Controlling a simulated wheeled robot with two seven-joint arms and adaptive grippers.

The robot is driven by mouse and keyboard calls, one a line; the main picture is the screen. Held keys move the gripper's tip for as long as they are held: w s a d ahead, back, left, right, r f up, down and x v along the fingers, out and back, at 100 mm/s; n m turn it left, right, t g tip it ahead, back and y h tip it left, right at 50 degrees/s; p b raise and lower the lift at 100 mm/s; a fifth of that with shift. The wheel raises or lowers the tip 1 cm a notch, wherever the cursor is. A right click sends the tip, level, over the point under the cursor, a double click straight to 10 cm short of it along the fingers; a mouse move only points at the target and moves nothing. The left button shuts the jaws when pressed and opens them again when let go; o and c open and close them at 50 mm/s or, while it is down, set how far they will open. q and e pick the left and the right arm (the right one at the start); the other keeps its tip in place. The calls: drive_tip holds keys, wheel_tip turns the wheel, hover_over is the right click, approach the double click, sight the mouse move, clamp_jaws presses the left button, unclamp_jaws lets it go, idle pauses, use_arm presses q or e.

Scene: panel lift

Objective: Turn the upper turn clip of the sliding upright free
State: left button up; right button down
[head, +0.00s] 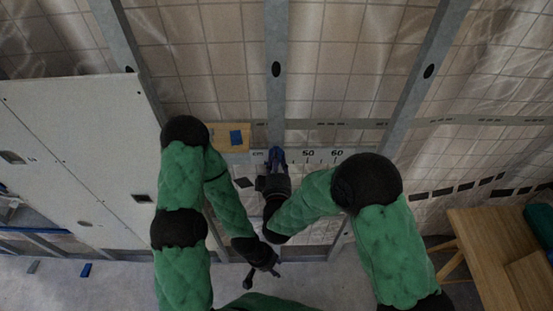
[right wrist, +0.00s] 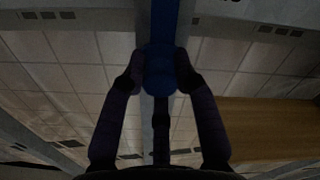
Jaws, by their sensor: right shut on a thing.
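The sliding upright (head: 275,60) is the grey metal post in the middle of the head view, running down to a pale scale rail (head: 320,156) marked in cm. A blue turn clip (head: 277,155) sits on the upright at the rail. My right gripper (head: 275,164) is at this clip. In the right wrist view its two fingers (right wrist: 159,72) are shut on the rounded blue clip (right wrist: 160,80), with a blue bar (right wrist: 164,22) reaching beyond. The fingers partly hide the clip. My left gripper (head: 264,276) hangs low, apart from the upright, with its fingers spread and empty.
A wooden block (head: 232,146) with a blue piece (head: 236,137) is left of the clip. A large white panel (head: 75,150) stands at left. Other grey studs (head: 430,70) flank the upright before a tiled wall. A wooden table (head: 485,240) is at lower right.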

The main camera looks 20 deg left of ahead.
drive_tip(key=shift+f, duration=0.15)
drive_tip(key=shift+f+m+b, duration=0.15)
drive_tip(key=shift+m+b, duration=0.35)
drive_tip(key=shift+b, duration=0.3)
drive_tip(key=m+b, duration=0.3)
drive_tip(key=b, duration=0.1)
drive_tip(key=m+b, duration=0.3)
drive_tip(key=b, duration=0.2)
drive_tip(key=m+b, duration=0.4)
drive_tip(key=shift+s+f+b, duration=0.1)
drive_tip(key=shift+f+b, duration=0.15)
drive_tip(key=shift+b, duration=0.05)
drive_tip(key=m+b, duration=1)
drive_tip(key=b, duration=0.1)
drive_tip(key=shift+a+b, duration=0.1)
drive_tip(key=shift+b, duration=0.2)
drive_tip(key=shift+r+m+b, duration=0.25)
drive_tip(key=shift+m+b, duration=1.15)
drive_tip(key=shift+m, duration=0.1)
drive_tip(key=c, duration=1)
unclamp_jaws()
drive_tip(key=shift+r, duration=0.1)
drive_tip(key=shift+o, duration=0.2)
drive_tip(key=shift+r, duration=0.1)
